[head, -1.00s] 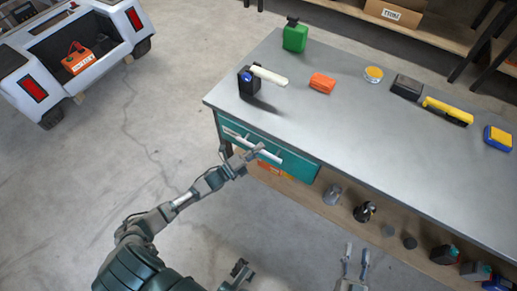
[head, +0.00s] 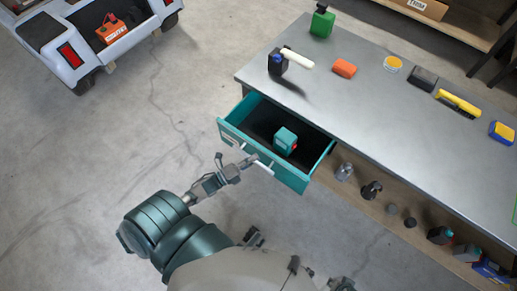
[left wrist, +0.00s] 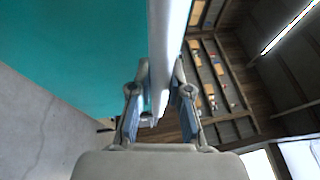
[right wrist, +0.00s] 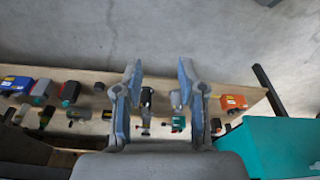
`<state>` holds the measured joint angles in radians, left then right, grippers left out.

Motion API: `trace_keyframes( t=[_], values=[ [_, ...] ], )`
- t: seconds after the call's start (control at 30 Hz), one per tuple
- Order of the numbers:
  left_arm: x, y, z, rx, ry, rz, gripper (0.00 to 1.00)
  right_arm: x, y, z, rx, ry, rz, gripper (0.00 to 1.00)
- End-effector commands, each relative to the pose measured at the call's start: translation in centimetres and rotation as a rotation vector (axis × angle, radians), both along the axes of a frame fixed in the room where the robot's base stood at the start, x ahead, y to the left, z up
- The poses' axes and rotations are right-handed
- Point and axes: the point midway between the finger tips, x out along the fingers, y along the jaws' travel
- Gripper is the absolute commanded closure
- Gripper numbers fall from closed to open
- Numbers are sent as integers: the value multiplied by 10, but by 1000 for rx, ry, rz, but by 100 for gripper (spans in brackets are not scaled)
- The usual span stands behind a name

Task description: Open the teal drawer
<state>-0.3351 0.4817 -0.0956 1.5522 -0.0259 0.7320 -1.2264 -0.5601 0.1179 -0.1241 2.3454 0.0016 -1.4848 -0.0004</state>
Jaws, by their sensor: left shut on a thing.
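The teal drawer (head: 290,178) is pulled out from under the metal bench, and its dark inside shows. A small teal boxy thing (head: 285,140) with a red part lies in it. A pale bar handle (head: 228,134) runs along the drawer front. My left gripper (head: 252,162) is at the handle. In the left wrist view the fingers of my left gripper (left wrist: 160,105) are shut on the handle (left wrist: 168,40), with the teal front (left wrist: 80,45) behind. My right gripper (right wrist: 158,75) is open and empty in the right wrist view, apart from the drawer.
Bottles and other items stand on the lower shelf (head: 400,232). A white cart (head: 95,40) is at upper left. Floor between is clear.

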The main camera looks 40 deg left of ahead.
Motion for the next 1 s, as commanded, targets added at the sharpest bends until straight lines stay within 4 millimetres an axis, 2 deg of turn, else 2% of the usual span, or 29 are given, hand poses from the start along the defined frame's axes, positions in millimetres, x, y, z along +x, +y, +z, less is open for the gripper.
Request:
trace_keyframes(
  t=[0.1,0.33,0.5,0.87,0.9,0.97,1.0],
  values=[
    [-22,-2,-3,1,14,-1,100,3,1,-18,0,5,1,60],
    [-48,-2,-5,2,14,-2,100,6,2,-42,0,8,3,60],
    [-55,-3,-6,2,14,-3,100,6,2,-50,1,9,4,60],
    [-56,-3,-7,3,16,-2,100,5,3,-52,-1,10,4,60],
    [-56,-3,-7,3,16,-3,76,5,3,-52,-1,10,4,60],
    [-56,-3,-7,3,15,-4,61,5,3,-52,-1,10,4,60],
    [-56,-3,-6,3,14,-2,57,5,3,-52,-1,10,4,60]
  ],
)
